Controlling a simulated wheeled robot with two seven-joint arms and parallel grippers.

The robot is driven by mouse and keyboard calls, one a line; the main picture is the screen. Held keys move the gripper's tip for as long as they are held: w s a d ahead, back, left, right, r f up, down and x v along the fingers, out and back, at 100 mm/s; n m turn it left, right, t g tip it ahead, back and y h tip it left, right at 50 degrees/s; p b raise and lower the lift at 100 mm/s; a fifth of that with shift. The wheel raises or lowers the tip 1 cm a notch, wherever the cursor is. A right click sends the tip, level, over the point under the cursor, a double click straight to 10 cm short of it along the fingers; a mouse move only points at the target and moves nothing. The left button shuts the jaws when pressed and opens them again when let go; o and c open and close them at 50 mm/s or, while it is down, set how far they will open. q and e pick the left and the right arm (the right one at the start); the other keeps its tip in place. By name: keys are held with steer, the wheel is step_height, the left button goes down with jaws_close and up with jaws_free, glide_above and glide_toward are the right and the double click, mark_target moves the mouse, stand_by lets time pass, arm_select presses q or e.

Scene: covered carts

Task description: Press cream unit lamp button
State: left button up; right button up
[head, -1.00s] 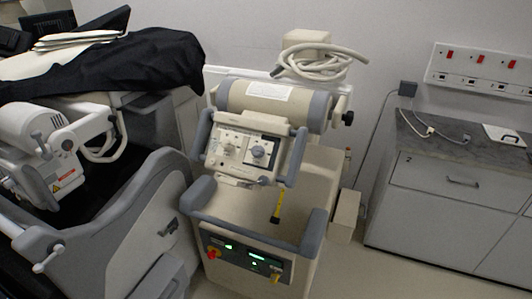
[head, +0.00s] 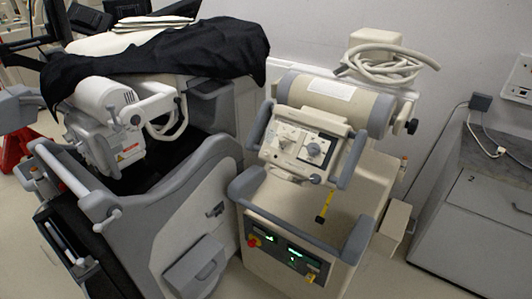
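The cream unit (head: 330,212) stands in the middle of the head view, a wheeled cabinet with grey bumpers. On its top is a tilted control head (head: 304,142) with knobs, below a cream cylinder (head: 325,97). Its low front panel (head: 285,255) has green lit displays, a red knob (head: 254,240) and a yellow part (head: 311,277). Which part is the lamp button I cannot tell at this size. Neither of my grippers shows in the view.
A grey and white machine (head: 165,215) stands close at the left, partly under a black cloth (head: 165,50). A grey cabinet (head: 480,225) stands at the right. A strip of floor (head: 385,275) is clear between it and the cream unit.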

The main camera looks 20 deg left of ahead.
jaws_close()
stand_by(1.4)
